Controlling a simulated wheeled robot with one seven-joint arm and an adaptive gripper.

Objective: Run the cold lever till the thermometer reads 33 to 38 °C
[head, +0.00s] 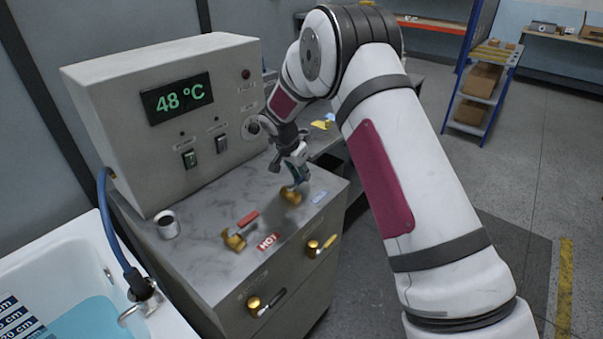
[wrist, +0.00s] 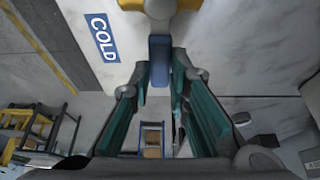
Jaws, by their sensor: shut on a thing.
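The thermometer display (head: 178,98) reads 48 °C in green digits on the grey control box. The cold lever shows its brass base (head: 290,196) on the counter top; its blue handle (wrist: 160,60) sits between my fingertips in the wrist view. My gripper (head: 298,172) is shut on that handle, and in the wrist view its teal finger pads (wrist: 160,80) flank it. The blue COLD label (wrist: 103,37) lies beside the lever. The hot lever (head: 246,220), with a red handle and brass base, stands to the left near a red HOT label (head: 268,242).
A metal cup (head: 167,224) stands on the counter's left. A white tub (head: 60,265) with blue water and a depth scale (head: 18,320) is at lower left, with a blue hose (head: 110,235) and spout beside it. Brass-based handles (head: 320,246) stick out from the cabinet front.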

